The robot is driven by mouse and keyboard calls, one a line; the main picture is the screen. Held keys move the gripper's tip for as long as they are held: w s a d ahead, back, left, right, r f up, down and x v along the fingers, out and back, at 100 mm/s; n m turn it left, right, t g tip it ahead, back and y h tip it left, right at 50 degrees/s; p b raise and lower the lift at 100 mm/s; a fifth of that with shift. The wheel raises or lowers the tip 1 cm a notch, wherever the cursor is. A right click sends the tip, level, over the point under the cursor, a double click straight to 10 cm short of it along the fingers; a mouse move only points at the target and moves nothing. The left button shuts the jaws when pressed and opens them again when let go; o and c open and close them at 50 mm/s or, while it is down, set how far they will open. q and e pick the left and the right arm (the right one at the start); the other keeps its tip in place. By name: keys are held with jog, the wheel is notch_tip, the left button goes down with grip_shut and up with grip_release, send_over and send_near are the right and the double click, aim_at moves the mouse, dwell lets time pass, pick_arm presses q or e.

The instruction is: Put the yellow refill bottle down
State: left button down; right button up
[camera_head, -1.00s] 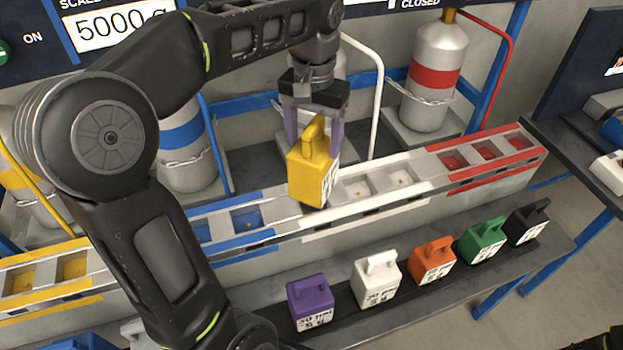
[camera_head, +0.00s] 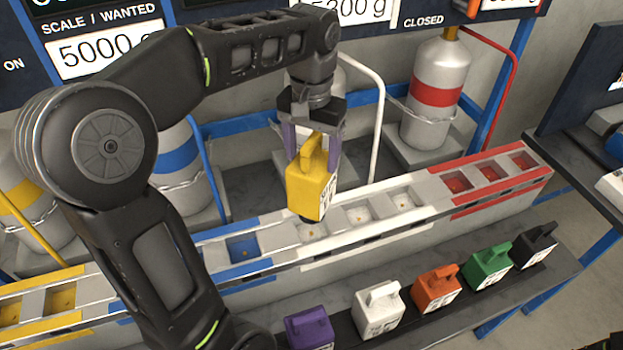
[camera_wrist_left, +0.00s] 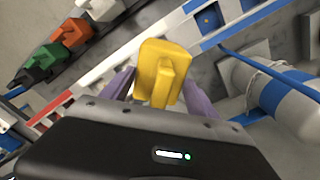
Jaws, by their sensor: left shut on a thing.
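The yellow refill bottle (camera_head: 312,187) is a boxy jug with a handle and a white label. My left gripper (camera_head: 310,146) is shut on its handle and holds it upright over the white-marked slots of the long rail (camera_head: 400,225). Its bottom looks just above the rail; contact cannot be told. In the left wrist view the yellow bottle (camera_wrist_left: 162,72) sits between the purple fingers (camera_wrist_left: 158,95). My right gripper is not in view.
Purple (camera_head: 309,328), white (camera_head: 377,312), orange (camera_head: 436,290), green (camera_head: 487,267) and black (camera_head: 534,246) bottles stand on the front shelf. Gas cylinders with red (camera_head: 437,95) and blue (camera_head: 178,160) bands stand behind the rail. Red-marked slots (camera_head: 488,172) lie to the right.

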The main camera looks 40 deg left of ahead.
aim_at(312, 162)
pick_arm(q)
jog(key=shift+f+p, duration=0.35)
jog(key=shift+f, duration=1.8)
jog(key=shift+f+p, duration=0.35)
jog(key=shift+f, duration=1.5)
jog(key=shift+f, duration=0.2)
jog(key=shift+c, duration=1)
grip_release()
notch_tip(312, 162, up, 8)
jog(key=shift+f+b, duration=0.1)
jog(key=shift+b, duration=0.65)
